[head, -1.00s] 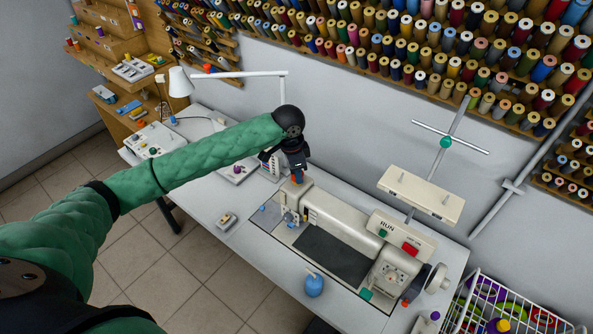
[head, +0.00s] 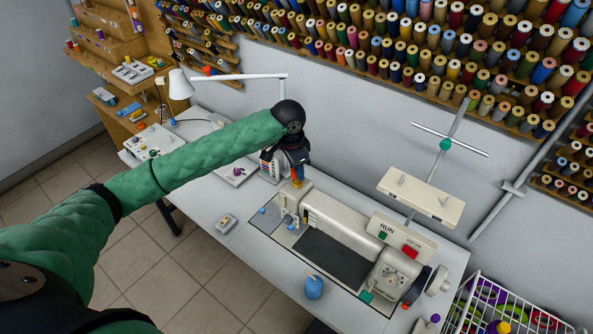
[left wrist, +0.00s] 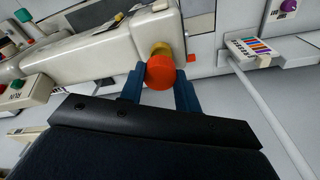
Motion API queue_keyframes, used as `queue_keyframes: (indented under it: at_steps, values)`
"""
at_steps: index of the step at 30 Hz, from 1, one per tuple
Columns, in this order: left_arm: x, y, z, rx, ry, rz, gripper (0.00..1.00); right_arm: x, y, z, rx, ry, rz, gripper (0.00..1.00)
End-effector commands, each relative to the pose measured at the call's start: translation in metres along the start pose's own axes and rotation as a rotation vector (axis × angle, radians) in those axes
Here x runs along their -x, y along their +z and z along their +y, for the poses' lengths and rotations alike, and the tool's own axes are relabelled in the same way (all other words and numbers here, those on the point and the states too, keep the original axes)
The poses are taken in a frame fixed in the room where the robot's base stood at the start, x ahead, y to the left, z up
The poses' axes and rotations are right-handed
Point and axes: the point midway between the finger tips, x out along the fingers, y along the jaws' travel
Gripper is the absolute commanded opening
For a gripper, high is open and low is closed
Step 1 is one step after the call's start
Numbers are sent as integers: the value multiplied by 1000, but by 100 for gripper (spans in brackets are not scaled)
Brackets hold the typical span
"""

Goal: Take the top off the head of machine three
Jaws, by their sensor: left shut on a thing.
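The sewing machine (head: 342,224) stands in the white table, with its head (head: 292,203) at the left end. A red-orange round top (left wrist: 160,72) with a yellow part (left wrist: 161,48) beyond it shows in the left wrist view, at the machine's head. My left gripper (head: 297,180) is above the head; in the left wrist view its blue fingers (left wrist: 160,90) are shut on the red-orange top from both sides. I cannot tell whether the top is still seated on the yellow part. No machine number is readable. My right gripper is not in view.
A thread stand (head: 420,197) rises behind the machine, and a blue bottle (head: 314,287) stands in front. A striped box (head: 270,166) is close behind my gripper. A desk lamp (head: 181,84) is at the left. The table's front left is mostly clear.

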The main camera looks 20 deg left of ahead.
Motion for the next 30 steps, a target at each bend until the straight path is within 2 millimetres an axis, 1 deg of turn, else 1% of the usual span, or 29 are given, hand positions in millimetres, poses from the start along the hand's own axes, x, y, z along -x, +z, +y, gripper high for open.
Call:
queue_keyframes:
  at_steps: [19, 23, 30]
  values:
    - [32, -4, 0, -1, -1, 1, 7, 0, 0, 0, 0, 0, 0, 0]
    - [35, -4, 0, -1, 0, 1, 7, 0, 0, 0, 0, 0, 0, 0]
    - [35, -4, 0, 0, 0, 0, 7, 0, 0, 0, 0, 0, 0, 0]
